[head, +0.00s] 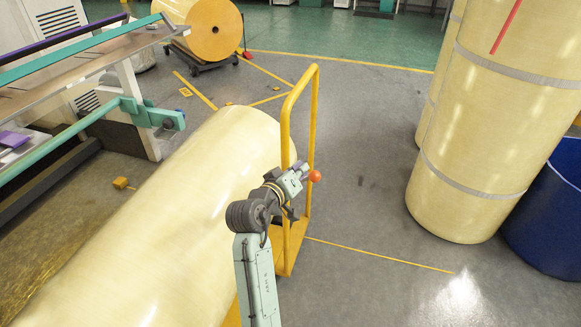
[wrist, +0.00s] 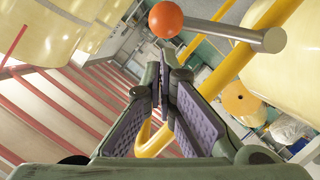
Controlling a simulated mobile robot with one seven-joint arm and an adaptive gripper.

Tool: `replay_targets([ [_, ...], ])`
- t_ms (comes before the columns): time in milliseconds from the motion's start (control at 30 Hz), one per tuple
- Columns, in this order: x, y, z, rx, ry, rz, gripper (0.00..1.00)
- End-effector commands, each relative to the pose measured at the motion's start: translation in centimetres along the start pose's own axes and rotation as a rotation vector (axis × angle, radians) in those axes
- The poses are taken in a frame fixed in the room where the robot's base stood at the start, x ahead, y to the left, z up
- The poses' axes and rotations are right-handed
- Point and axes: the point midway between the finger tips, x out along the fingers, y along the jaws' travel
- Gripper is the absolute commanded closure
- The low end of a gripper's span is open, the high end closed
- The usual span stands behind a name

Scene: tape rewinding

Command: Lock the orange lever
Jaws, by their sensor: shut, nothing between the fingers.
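The orange lever shows in the wrist view as an orange ball (wrist: 165,19) on a grey metal rod (wrist: 235,35), near the top of the picture. In the head view only its orange ball (head: 315,176) shows, just right of my gripper (head: 297,177). In the wrist view my gripper (wrist: 166,72) has its purple-padded fingers drawn together at the tips, with nothing held. The ball appears just beyond the fingertips and apart from them, though the exact gap is hard to judge.
A yellow tube frame (head: 312,120) stands upright beside the lever and my arm. A large cream roll (head: 190,200) lies left of it. Tall rolls (head: 475,130) and a blue bin (head: 548,215) stand at right. The grey floor (head: 375,215) between is clear.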

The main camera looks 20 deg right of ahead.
Motion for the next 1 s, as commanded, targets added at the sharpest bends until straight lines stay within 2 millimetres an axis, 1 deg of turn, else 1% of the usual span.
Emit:
replay_targets([
  [200, 0.7, 0.0, 0.7, 0.002, 0.000, -0.001, 1.00],
  [567, 0.7, 0.0, 0.8, 0.005, 0.000, -0.002, 1.00],
  [1000, 1.0, 0.2, 1.7, 0.074, 0.000, -0.022, 1.00],
])
